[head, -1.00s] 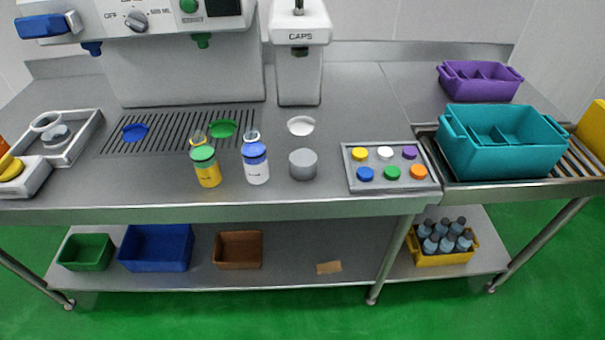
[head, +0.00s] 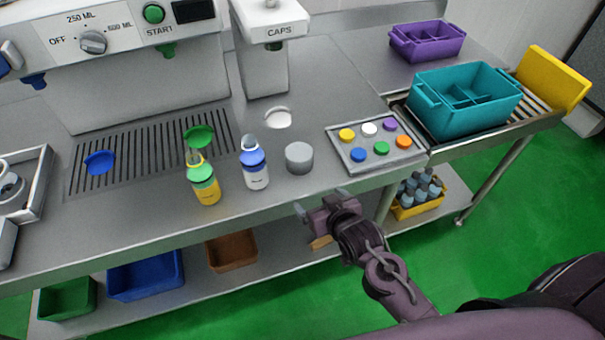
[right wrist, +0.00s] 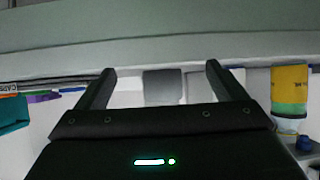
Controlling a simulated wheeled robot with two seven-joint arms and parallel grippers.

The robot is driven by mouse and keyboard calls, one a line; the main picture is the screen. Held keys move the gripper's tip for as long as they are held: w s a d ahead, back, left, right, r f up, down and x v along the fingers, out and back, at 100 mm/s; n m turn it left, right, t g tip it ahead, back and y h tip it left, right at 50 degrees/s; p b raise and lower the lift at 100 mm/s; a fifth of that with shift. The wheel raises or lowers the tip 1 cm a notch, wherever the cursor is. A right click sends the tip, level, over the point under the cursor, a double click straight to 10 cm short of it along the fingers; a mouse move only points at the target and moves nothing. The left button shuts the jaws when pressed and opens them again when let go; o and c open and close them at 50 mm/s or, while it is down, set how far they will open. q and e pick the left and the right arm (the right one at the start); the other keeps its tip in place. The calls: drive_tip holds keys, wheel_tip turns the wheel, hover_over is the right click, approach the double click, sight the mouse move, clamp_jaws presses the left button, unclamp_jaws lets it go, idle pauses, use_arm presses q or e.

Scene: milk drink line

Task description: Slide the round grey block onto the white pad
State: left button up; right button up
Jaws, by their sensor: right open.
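The round grey block (head: 299,158) stands upright on the steel counter near its front edge. The round white pad (head: 278,118) lies flat behind it, apart from it, in front of the caps dispenser. My right gripper (head: 309,222) is open and empty, out in front of the counter edge, short of the block. In the right wrist view, which looks upside down, the grey block (right wrist: 163,86) shows beyond and between the two open fingers (right wrist: 160,70). The pad cannot be made out clearly there. My left gripper is not in view.
A tray of coloured discs (head: 338,146) lies to the right. The caps dispenser (head: 266,70) stands behind the pad. Counter between block and pad is clear.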

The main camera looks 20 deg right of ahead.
sight(305, 164)
drive_tip(key=w+r+t, duration=0.1)
drive_tip(key=w+t, duration=0.1)
drive_tip(key=shift+w+a+r, duration=0.3)
drive_tip(key=shift+a+r, duration=0.1)
drive_tip(key=shift+w+d+r+t+y, duration=0.1)
drive_tip(key=shift+w+d+t+y, duration=0.15)
drive_tip(key=shift+t, duration=0.3)
drive_tip(key=shift+w+d+r+t+y, duration=0.15)
drive_tip(key=shift+w+t, duration=0.15)
drive_tip(key=shift+t, duration=0.25)
drive_tip(key=shift+w+t, duration=0.2)
drive_tip(key=shift+t, duration=0.3)
drive_tip(key=shift+w+r+t, duration=0.2)
drive_tip(key=shift+r+t, duration=0.1)
drive_tip(key=shift+w+r, duration=0.1)
drive_tip(key=shift+w, duration=0.15)
drive_tip(key=w, duration=0.2)
drive_tip(key=w+p, duration=0.1)
drive_tip(key=w, duration=0.1)
drive_tip(key=w+a, duration=0.1)
drive_tip(key=w, duration=0.2)
drive_tip(key=shift+c, duration=0.4)
